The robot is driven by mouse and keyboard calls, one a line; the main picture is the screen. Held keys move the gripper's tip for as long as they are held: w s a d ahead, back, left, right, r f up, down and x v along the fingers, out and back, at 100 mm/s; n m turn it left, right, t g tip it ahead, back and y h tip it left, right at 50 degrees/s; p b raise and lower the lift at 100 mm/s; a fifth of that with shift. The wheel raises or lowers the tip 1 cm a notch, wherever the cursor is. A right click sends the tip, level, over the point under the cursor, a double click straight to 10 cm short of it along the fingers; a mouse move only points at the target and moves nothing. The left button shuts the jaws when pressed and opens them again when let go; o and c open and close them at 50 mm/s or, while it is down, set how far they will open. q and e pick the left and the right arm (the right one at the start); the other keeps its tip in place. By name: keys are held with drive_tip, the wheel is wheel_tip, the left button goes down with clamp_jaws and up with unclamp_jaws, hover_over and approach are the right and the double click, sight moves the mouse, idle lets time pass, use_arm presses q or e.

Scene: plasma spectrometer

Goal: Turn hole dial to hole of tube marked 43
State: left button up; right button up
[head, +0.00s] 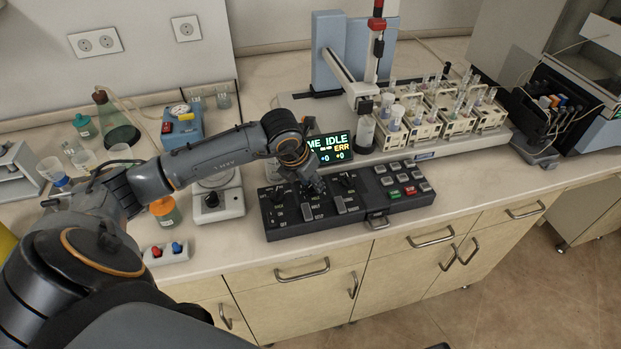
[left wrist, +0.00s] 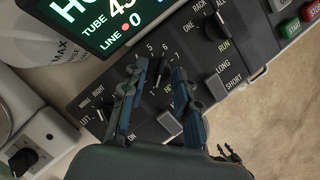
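My left gripper (head: 314,186) reaches down over the black control panel (head: 390,203). In the left wrist view its two fingers (left wrist: 160,72) stand apart on either side of a dark dial (left wrist: 157,80) with the numbers 5 and 6 above it. A partly covered label beside it begins with "HO". I cannot tell whether the fingers touch the dial; its pointer setting is unclear. The display (head: 330,147) also shows in the left wrist view (left wrist: 100,18), where it reads "TUBE 43", partly cut off, and "LINE 0". Tube markings in the racks (head: 425,131) are too small to read.
The sampler arm (head: 350,80) stands behind the panel. A white stirrer (head: 217,203) and an orange jar (head: 165,212) stand left.

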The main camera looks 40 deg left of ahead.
use_arm(q)
clamp_jaws()
